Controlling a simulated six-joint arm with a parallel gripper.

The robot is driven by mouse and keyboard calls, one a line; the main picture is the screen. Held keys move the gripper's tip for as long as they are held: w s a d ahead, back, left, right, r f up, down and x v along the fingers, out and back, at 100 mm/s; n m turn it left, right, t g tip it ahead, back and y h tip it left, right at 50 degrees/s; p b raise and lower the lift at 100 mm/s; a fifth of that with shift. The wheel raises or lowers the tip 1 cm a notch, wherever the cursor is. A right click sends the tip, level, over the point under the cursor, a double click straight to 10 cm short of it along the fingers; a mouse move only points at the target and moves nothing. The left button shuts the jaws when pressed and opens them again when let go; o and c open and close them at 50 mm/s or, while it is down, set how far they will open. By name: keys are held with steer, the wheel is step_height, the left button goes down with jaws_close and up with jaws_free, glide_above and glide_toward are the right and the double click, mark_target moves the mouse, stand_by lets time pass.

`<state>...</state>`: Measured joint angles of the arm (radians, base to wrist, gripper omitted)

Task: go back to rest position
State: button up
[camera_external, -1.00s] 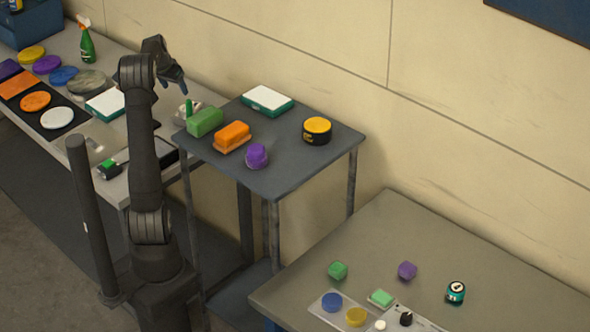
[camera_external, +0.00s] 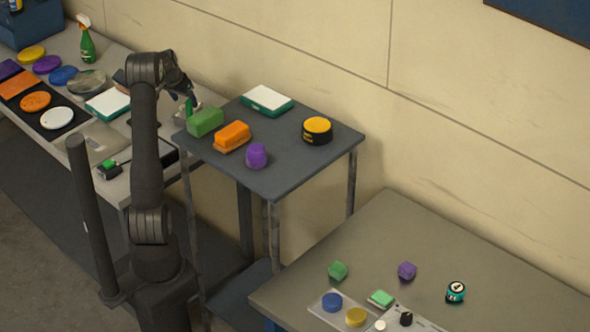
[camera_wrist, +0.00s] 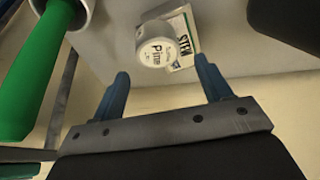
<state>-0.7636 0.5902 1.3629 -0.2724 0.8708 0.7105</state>
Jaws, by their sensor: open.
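My gripper (camera_external: 192,98) is open and empty. In the external view it is above the gap between the left bench and the middle cart, beside the green block (camera_external: 205,121). In the wrist view its two blue fingers (camera_wrist: 162,70) are spread apart. A white round container with printed lettering (camera_wrist: 154,51) and a printed card (camera_wrist: 184,28) appear beyond the fingertips, with nothing gripped. A green handle (camera_wrist: 36,75) shows to the left of the fingers.
The cart (camera_external: 285,173) also holds an orange brush-like block (camera_external: 232,136), a purple piece (camera_external: 256,155), a yellow-topped tin (camera_external: 317,130) and a white-and-green box (camera_external: 267,99). The left bench carries coloured discs and a spray bottle (camera_external: 86,40). The wall stands close behind.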

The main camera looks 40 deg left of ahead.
steer(key=shift+r, duration=0.35)
